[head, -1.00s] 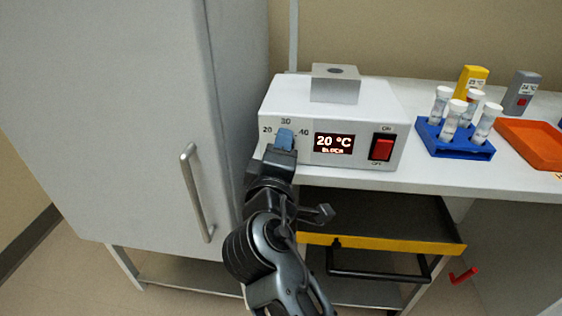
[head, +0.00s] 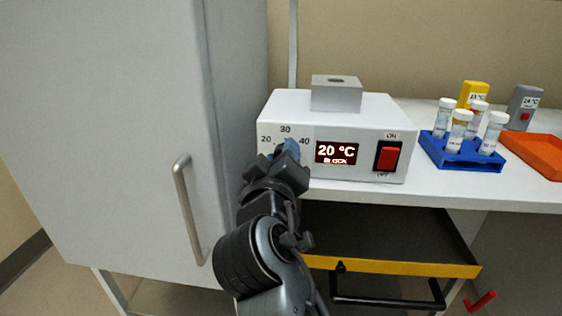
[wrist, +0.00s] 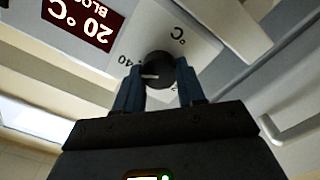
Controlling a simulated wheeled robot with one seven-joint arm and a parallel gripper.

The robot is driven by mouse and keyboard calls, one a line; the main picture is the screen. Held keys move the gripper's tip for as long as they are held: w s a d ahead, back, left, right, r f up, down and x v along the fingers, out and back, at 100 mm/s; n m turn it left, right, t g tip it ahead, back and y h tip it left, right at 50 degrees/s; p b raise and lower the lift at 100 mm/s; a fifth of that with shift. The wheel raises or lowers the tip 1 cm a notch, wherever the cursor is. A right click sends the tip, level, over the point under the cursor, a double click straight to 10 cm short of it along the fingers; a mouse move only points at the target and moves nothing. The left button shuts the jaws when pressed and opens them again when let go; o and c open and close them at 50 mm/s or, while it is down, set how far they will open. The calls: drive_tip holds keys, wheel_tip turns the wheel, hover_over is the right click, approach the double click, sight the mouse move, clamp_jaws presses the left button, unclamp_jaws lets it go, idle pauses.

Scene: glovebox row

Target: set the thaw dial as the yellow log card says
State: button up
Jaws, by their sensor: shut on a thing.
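The thaw block (head: 380,112) is a white box with a lit display (head: 337,152) reading 20 °C BLOCK. Its dial scale (head: 285,129) shows 20, 30 and 40. My gripper (head: 291,150) is at the dial and hides it in the head view. In the wrist view, the dial (wrist: 160,67) is a round black knob with a white pointer mark, between the blue fingers of my gripper (wrist: 160,84), which is shut on it. The mark points left, toward the side of the 40. A yellow labelled piece (head: 473,94), perhaps the log card, stands behind the tubes; its text is too small to read surely.
A red ON/OFF switch (head: 388,158) is right of the display. A blue tube rack (head: 460,155), a grey labelled piece (head: 524,106) and an orange tray (head: 540,156) are farther right. A grey cabinet (head: 110,120) with a bar handle stands close on the left. A yellow-fronted open drawer (head: 390,266) is below.

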drive_tip(key=shift+f, duration=0.15)
drive_tip(key=o, duration=1.1)
drive_tip(key=shift+c, duration=0.2)
drive_tip(key=s, duration=0.7)
drive_tip(key=shift+s, duration=0.4)
